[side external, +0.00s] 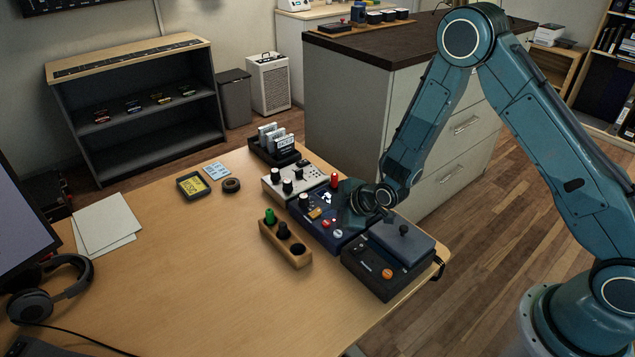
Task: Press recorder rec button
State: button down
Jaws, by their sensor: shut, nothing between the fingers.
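A blue desktop unit (312,226) with a small screen, knobs and a red button (325,223) sits near the right side of the wooden desk. A tall red knob or switch (334,181) stands at its back. Beside it at the front right is a dark box (372,277) with an orange button and a grey lid with a black knob. No label is readable, so I cannot tell for certain which unit is the recorder. My gripper (349,218) is shut and empty, low over the right part of the blue unit, hiding part of it. Contact is not clear.
A white knobbed unit (274,187) and a card rack (260,152) stand behind. A wooden holder (296,260) with green and black pegs stands in front. Headphones (70,296), paper sheets (105,228) and a tape roll (231,185) lie farther left. The middle desk is clear.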

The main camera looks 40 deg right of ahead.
jog(key=shift+r, duration=2.65)
jog(key=shift+r, duration=0.1)
jog(key=s+d+r+m+g+h, duration=0.1)
jog(key=s+d+r+m, duration=0.15)
jog(key=s+r, duration=0.5)
jog(key=s+d+r+m, duration=0.1)
jog(key=s+r+m, duration=0.25)
jog(key=r, duration=0.75)
jog(key=s+d+r+m+g, duration=0.1)
jog(key=s+r+m, duration=0.1)
jog(key=s, duration=0.9)
jog(key=s+d+r+m+g+h, duration=0.1)
jog(key=s+d+r+m, duration=0.1)
jog(key=s, duration=0.9)
notch_tip(320, 180, up, 3)
jog(key=shift+d+f+m, duration=0.1)
jog(key=shift+d+m, duration=0.05)
jog(key=shift+m, duration=0.55)
